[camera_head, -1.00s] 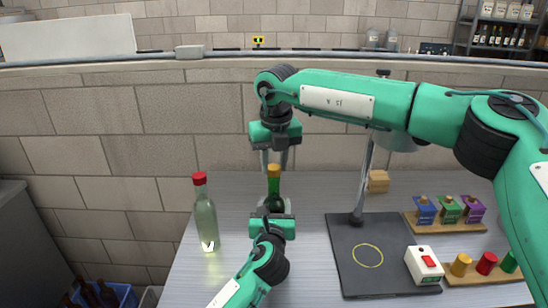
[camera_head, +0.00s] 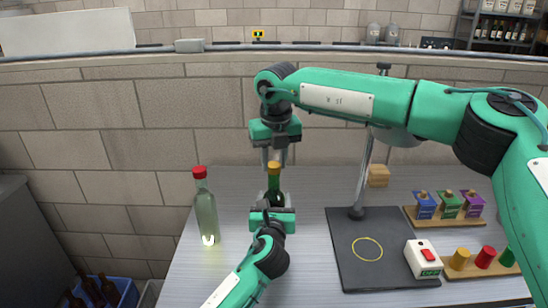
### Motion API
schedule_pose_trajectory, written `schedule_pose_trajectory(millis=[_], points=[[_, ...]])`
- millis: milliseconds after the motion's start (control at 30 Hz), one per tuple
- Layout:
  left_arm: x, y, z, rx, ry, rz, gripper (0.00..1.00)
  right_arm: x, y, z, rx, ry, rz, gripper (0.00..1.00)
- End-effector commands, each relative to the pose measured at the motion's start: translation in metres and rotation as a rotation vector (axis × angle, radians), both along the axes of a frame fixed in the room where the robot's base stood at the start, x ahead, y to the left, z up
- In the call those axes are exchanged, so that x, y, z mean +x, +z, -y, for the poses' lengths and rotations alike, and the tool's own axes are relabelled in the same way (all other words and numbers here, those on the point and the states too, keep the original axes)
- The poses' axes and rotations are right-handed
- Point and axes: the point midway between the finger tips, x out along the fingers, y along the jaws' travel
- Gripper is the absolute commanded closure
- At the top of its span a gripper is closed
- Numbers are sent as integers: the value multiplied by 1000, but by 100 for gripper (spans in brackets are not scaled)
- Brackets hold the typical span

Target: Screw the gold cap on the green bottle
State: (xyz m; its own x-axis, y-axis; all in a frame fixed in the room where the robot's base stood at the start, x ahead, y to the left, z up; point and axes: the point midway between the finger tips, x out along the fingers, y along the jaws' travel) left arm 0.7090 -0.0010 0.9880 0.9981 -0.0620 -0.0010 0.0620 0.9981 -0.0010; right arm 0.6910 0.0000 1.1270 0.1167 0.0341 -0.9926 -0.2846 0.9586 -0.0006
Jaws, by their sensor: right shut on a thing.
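The green bottle (camera_head: 274,184) stands upright near the back of the table, left of the middle. The gold cap (camera_head: 273,167) sits at the top of its neck; whether its thread is engaged cannot be seen. My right gripper (camera_head: 273,163) points straight down from above and is shut on the gold cap. My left gripper (camera_head: 273,200) is at the bottle's lower body from the front. Its fingers and hand hide the lower bottle, and I cannot tell whether they press on it.
A clear bottle with a red cap (camera_head: 206,212) stands at left. Racks of coloured boxes (camera_head: 449,206) and caps (camera_head: 483,259) stand farther right.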

Motion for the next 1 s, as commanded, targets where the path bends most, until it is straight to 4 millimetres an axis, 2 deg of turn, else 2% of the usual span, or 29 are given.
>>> schedule_pose_trajectory(millis=[167, 200, 300, 633, 1000], points=[[0, 0, 0, 0, 0, 0, 88, 0, -4, 0, 0, -1, -1, 91], [0, 0, 0, 0, 0, 0, 100, 0, -4, 0, 0, -1, -1, 64], [0, 0, 0, 0, 0, 0, 100, 0, -4, 0, 0, -1, -1, 48], [0, 0, 0, 0, 0, 1, 100, 0, -1, 0, 1, -2, 1, 48], [0, 0, 0, 0, 0, 1, 100, 0, 40, 0, 0, -1, 1, 48]])
